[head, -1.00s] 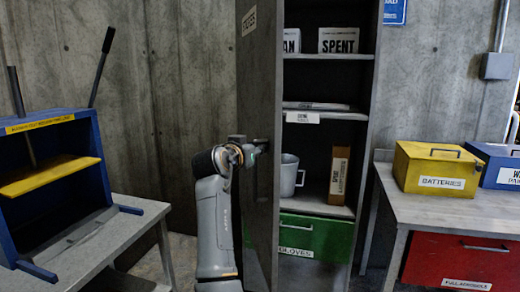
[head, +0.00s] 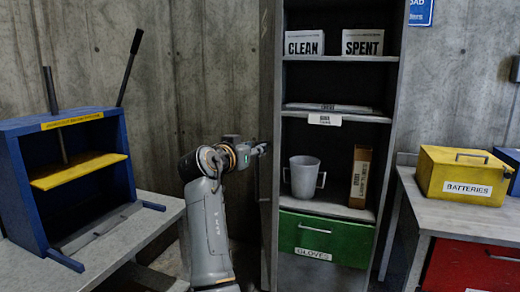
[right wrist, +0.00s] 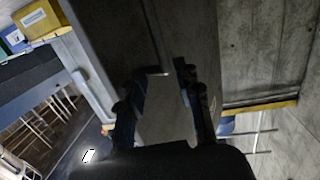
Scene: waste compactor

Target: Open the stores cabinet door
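The stores cabinet (head: 395,100) stands in the middle with its shelves in plain view. Its grey door (head: 269,70) is swung open and shows almost edge-on at the cabinet's left side. My right gripper (head: 258,150) is at mid-height beside the door's left side. In the right wrist view, the fingers of my right gripper (right wrist: 162,88) are spread apart in front of a dark grey panel, with a thin bar-like handle (right wrist: 158,70) near the gap. I see no firm grip on it. My left gripper is out of view.
A blue press with a yellow plate (head: 80,171) stands on a bench at the left. A yellow batteries box (head: 466,172) sits on the right bench. The cabinet holds white boxes, a grey mug (head: 304,178) and a green gloves drawer (head: 325,238).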

